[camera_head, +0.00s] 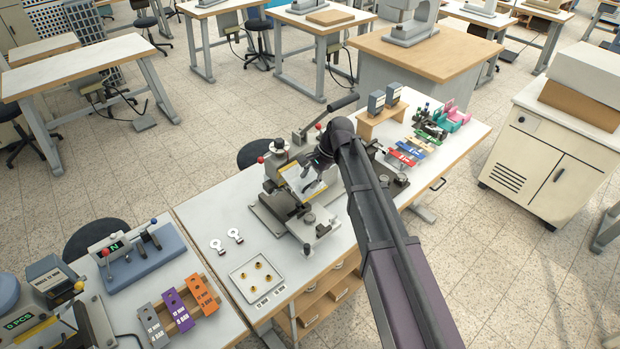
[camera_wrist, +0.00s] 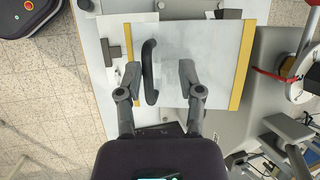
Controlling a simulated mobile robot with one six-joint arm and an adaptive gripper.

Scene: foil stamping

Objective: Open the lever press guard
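The lever press (camera_head: 290,206) stands on the white table in the head view. Its guard (camera_head: 292,178) is a tilted clear panel with yellow edges; in the wrist view the guard (camera_wrist: 215,70) fills the middle, with a yellow strip on each side. A dark curved handle (camera_wrist: 150,75) is on the guard near its left strip. My gripper (camera_wrist: 160,72) is open, with the handle between its fingers, closer to the left finger. I see a gap to the right finger. In the head view my gripper (camera_head: 316,168) is at the guard, partly hidden by my arm.
A black lever (camera_head: 342,102) sticks up behind the press. A tray with brass pieces (camera_head: 258,277) and two small metal tags (camera_head: 235,235) lie to the left. Coloured blocks (camera_head: 405,153) and a wooden stand (camera_head: 382,120) are to the right.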

